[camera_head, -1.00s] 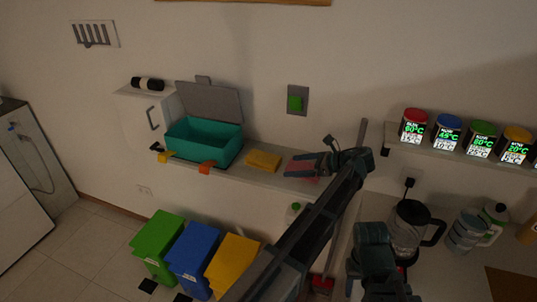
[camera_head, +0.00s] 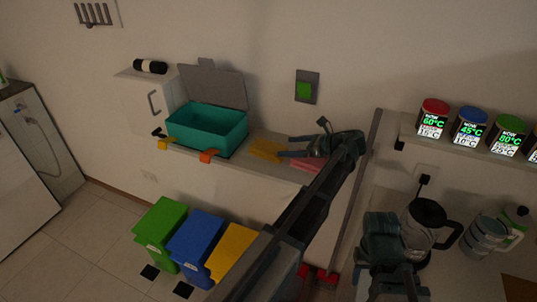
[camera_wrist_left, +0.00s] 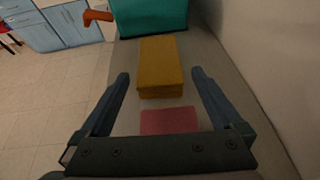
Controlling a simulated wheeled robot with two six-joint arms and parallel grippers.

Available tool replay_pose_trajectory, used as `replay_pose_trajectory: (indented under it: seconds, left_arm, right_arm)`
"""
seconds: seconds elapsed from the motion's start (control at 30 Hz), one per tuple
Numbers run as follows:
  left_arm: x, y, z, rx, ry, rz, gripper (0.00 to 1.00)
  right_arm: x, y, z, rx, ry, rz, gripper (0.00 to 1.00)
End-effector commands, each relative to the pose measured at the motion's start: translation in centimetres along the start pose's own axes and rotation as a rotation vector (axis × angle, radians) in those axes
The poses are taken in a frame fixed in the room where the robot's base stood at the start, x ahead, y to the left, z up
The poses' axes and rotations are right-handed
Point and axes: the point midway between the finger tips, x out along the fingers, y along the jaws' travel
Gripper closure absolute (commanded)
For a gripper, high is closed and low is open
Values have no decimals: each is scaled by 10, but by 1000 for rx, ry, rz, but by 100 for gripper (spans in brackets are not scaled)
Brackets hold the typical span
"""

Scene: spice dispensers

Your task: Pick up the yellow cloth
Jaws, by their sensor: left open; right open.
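The yellow cloth (camera_head: 267,150) lies folded on the narrow shelf, to the right of the teal box. In the left wrist view the yellow cloth (camera_wrist_left: 160,66) lies ahead, its near end around the level of the fingertips. My left gripper (camera_head: 284,146) is open and empty at the right side of the cloth; its fingers (camera_wrist_left: 160,77) show spread on either side in the wrist view. A pink cloth (camera_wrist_left: 168,121) lies beneath the left gripper, nearer than the yellow one. My right gripper (camera_head: 382,222) is in the lower right of the head view, away from the cloth.
The open teal box (camera_head: 206,128) stands just left of the cloth, with an orange clip (camera_head: 208,156) at the shelf edge. The wall is close behind the shelf (camera_wrist_left: 205,55). Green, blue and yellow bins stand below. A kettle (camera_head: 428,225) is at right.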

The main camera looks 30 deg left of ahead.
Motion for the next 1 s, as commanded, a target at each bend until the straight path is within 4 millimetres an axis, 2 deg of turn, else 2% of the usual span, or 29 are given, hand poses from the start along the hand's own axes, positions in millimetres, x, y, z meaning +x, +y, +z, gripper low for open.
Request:
replay_pose_trajectory:
  seconds: [0.1,0.47,0.8,1.0]
  left_arm:
    - [11,0,-1,0,0,1,0]
    - [22,1,1,0,0,1,0]
    - [65,2,3,-1,0,1,0]
    - [66,2,5,0,0,-1,0]
  right_arm:
    - [5,0,0,0,0,0,50]
    - [7,-1,0,0,0,0,50]
    - [22,-2,-1,0,0,0,50]
    - [20,-2,-1,0,0,0,50]
